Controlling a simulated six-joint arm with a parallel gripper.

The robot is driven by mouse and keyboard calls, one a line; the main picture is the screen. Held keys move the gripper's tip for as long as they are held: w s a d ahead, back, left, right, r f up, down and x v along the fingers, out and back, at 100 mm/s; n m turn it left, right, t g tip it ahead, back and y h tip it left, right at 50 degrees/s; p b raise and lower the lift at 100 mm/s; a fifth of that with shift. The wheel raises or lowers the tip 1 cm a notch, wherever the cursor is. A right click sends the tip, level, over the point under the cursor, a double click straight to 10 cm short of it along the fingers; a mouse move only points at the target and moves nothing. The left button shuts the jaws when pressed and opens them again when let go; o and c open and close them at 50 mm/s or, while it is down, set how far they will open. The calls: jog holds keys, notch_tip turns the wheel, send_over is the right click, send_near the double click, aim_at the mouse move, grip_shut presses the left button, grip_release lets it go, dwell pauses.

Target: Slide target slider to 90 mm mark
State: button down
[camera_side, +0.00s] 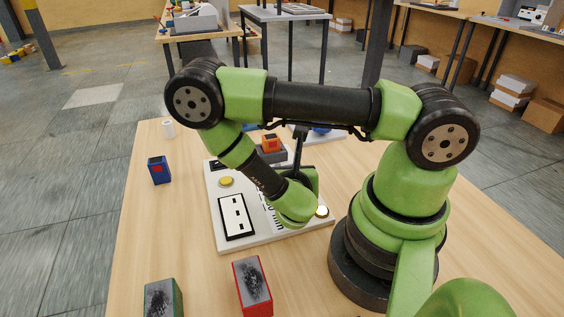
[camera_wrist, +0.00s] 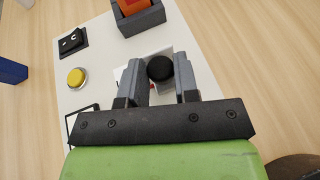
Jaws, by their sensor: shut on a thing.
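The slider knob (camera_wrist: 160,68) is a round black cap, seen from above in the wrist view. My gripper (camera_wrist: 161,75) is at the knob with one grey finger on each side, shut on it. The knob stands over the white panel (camera_wrist: 95,50). In the side view the panel (camera_side: 222,205) lies on the wooden table, and my gripper (camera_side: 301,170) is partly hidden behind my own arm. The slider's scale and its marks are mostly covered by my arm and gripper, so I cannot read the knob's position.
The panel also bears a yellow button (camera_wrist: 77,78), a black rocker switch (camera_wrist: 72,42) and a grey holder (camera_wrist: 140,20) with an orange block. A blue box (camera_side: 159,170) stands left of the panel. Red (camera_side: 253,287) and green (camera_side: 163,299) boxes stand in front.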

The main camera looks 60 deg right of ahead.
jog(key=shift+s+a+f, duration=0.1)
jog(key=shift+s+a, duration=1.4)
jog(key=shift+a, duration=0.15)
jog(key=c, duration=0.9)
grip_release()
jog(key=shift+o, duration=0.2)
jog(key=shift+v, duration=3.75)
